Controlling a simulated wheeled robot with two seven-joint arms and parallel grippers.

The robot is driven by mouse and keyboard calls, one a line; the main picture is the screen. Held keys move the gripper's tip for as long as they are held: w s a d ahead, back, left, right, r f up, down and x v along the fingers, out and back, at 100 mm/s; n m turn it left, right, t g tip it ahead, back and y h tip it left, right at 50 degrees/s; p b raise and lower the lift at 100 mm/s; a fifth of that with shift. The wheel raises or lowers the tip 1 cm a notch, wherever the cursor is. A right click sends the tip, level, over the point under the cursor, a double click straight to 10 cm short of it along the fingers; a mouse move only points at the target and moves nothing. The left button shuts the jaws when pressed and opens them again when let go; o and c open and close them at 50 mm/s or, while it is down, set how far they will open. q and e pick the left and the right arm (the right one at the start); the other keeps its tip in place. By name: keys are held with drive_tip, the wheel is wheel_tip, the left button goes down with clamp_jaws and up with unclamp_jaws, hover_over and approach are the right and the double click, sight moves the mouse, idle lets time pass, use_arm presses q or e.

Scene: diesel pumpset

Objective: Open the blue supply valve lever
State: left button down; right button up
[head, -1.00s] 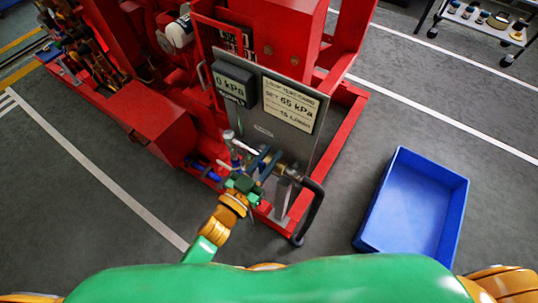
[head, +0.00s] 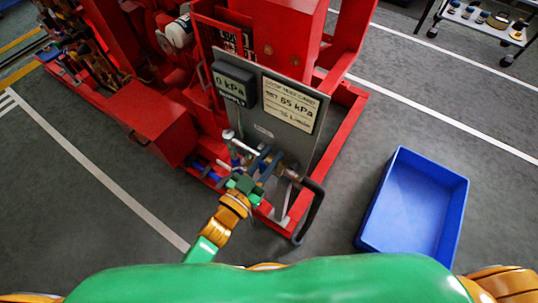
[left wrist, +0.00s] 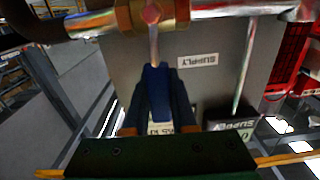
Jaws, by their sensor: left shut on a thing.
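The blue supply valve lever (left wrist: 157,92) extends from the brass valve body (left wrist: 150,14) on a silver pipe in the left wrist view. My left gripper (left wrist: 157,100) is shut on the lever, with one dark finger on each side of it. In the head view my left gripper (head: 258,172) is at the pipework low on the front of the grey panel (head: 262,125). There the fingers partly hide the lever and valve. My right gripper is out of view.
A display (head: 232,85) on the panel reads 0 kPa, beside a cream placard (head: 290,104) showing 65 kPa. A black hose (head: 312,210) curves down right of the valve. A blue bin (head: 412,205) stands on the floor at right, with clear floor around it.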

use_arm(q)
drive_tip(key=m, duration=0.1)
drive_tip(key=s+d+m, duration=0.1)
drive_tip(key=shift+d+f+m, duration=0.15)
drive_tip(key=shift+f+m, duration=0.05)
drive_tip(key=shift+m, duration=0.1)
drive_tip(key=shift+s+d+f+m+b, duration=0.3)
drive_tip(key=shift+d+m+b, duration=0.15)
drive_tip(key=shift+m, duration=0.55)
drive_tip(key=shift+s+d+f+m+b, duration=0.2)
drive_tip(key=shift+s+d+m+b, duration=0.15)
drive_tip(key=shift+m, duration=0.65)
drive_tip(key=shift+d, duration=0.1)
drive_tip(key=c, duration=0.7)
unclamp_jaws()
